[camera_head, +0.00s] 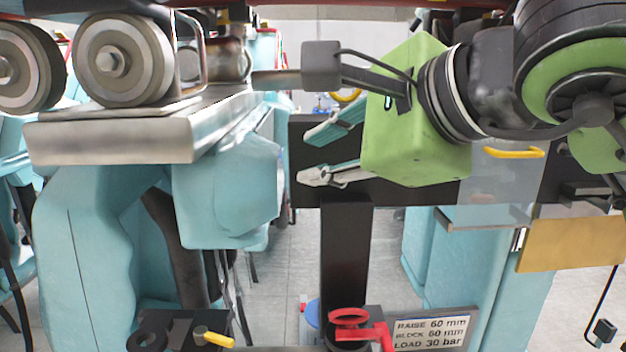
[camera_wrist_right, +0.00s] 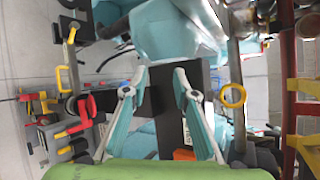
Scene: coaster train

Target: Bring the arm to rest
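My right arm comes in from the right of the head view with its green wrist body. My right gripper (camera_head: 308,157) points left there, its two teal fingers spread one above the other. In the right wrist view my right gripper (camera_wrist_right: 160,76) shows both fingers apart, with nothing held between them. A dark post and plate (camera_head: 345,250) stand behind and below it in the head view. I cannot tell the distance between the gripper and the plate. My left gripper is not in view.
Steel wheels (camera_head: 123,60) sit on a metal block (camera_head: 110,140) at upper left, near large teal supports (camera_head: 95,260). A red handle (camera_head: 360,328) and a sign (camera_head: 432,330) are low in the middle. A yellow ring (camera_wrist_right: 233,95) is right of the fingers in the wrist view.

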